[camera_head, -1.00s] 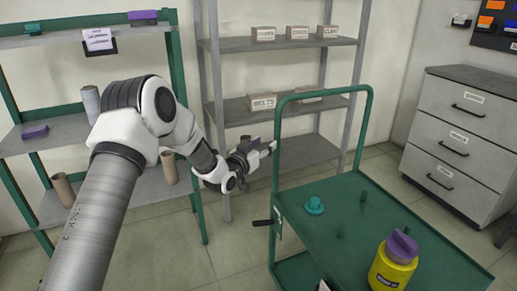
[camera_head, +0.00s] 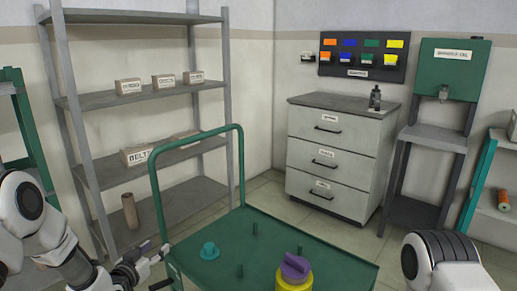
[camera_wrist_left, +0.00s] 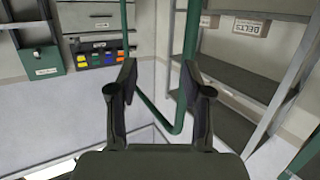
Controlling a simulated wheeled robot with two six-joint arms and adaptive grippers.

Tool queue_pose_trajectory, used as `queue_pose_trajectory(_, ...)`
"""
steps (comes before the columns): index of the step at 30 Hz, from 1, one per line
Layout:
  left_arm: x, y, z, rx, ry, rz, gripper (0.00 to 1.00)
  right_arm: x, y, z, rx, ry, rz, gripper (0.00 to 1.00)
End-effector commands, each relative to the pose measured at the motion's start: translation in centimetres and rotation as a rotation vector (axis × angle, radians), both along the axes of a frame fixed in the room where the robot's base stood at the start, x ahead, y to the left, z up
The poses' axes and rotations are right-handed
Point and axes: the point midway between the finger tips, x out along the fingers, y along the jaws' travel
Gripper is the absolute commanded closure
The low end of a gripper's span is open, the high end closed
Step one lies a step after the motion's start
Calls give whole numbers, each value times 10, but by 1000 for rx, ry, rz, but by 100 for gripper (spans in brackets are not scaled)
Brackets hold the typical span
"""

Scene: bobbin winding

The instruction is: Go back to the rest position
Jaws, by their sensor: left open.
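My left gripper (camera_head: 152,256) is at the lower left of the head view, beside the near left side of the green cart (camera_head: 340,262). In the left wrist view the left gripper (camera_wrist_left: 160,80) has its two dark fingers spread apart with nothing between them. The cart's green handle rail (camera_wrist_left: 190,60) stands beyond the fingers in that view. Part of my right arm (camera_head: 440,262) shows at the lower right of the head view, but its gripper is out of frame.
On the cart are a teal spool-like piece (camera_head: 209,251), green pegs (camera_head: 254,230) and a yellow container (camera_head: 293,284) with a purple top. A grey shelf (camera_head: 110,98) with labelled boxes and a brown tube (camera_head: 130,211) stands left. A drawer cabinet (camera_head: 300,153) stands behind.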

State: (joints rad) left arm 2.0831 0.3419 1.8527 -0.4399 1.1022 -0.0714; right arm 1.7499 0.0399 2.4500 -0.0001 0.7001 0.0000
Motion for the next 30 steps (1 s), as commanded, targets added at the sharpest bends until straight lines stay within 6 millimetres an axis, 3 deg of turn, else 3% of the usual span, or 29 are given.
queue_pose_trajectory(1,-22,-19,-41,2,98,-20,50,0,0,0,0,0,0,57)
queue_pose_trajectory(5,-94,-53,-130,4,361,-41,50,0,0,0,0,0,0,57)
queue_pose_trajectory(6,-121,-62,-154,6,450,-42,50,0,0,0,0,0,0,57)
queue_pose_trajectory(10,-214,-80,-213,19,725,-30,50,0,0,0,0,0,0,57)
queue_pose_trajectory(14,-297,-86,-240,39,955,-2,50,0,0,0,0,0,0,57)
queue_pose_trajectory(17,-352,-85,-246,57,1110,32,50,0,0,0,0,0,0,57)
queue_pose_trajectory(22,-436,-72,-235,65,1377,162,50,0,0,0,0,0,0,57)
queue_pose_trajectory(24,-432,-73,-196,61,1366,157,50,-1,0,40,0,2,0,57)
queue_pose_trajectory(30,-430,-73,-132,61,1362,155,50,0,0,105,0,0,0,57)
